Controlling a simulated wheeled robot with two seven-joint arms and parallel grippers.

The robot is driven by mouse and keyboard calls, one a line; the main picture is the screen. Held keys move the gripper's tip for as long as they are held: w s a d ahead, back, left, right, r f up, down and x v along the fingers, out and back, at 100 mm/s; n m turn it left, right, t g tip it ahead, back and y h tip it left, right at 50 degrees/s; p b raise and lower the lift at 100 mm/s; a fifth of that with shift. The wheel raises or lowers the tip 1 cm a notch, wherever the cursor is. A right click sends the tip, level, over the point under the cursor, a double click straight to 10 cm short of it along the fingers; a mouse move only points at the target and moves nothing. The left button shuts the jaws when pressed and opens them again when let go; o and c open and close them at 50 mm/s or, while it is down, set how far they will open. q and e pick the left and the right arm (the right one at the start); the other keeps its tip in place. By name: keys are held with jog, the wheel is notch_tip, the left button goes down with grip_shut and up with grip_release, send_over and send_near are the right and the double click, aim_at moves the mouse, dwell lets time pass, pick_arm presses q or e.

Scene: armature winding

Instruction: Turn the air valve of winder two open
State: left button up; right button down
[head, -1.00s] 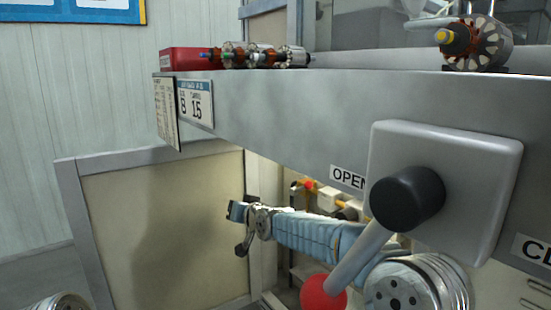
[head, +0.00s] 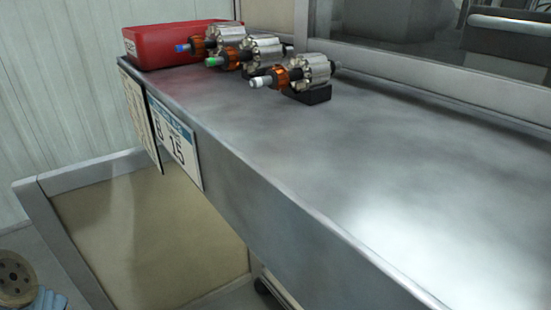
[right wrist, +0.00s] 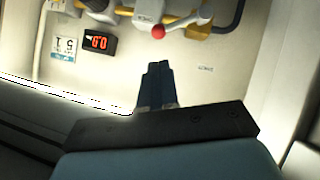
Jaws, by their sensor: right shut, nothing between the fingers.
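In the right wrist view, a lever with a red ball end (right wrist: 158,31) hangs among yellow pipes at the top edge. Its grey-white arm runs up and right from the ball. I cannot tell the distance in depth. The head view shows no valve and neither gripper.
In the head view, several armatures (head: 308,72) and a red box (head: 165,42) stand at the back of a grey metal bench (head: 330,150). Number cards (head: 175,140) hang on its front edge.

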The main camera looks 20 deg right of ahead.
pick_arm(q)
jog(key=shift+a+f, duration=0.1)
jog(key=shift+f, duration=0.05)
pick_arm(e)
jog(key=x, duration=0.7)
jog(key=shift+d+f, duration=0.15)
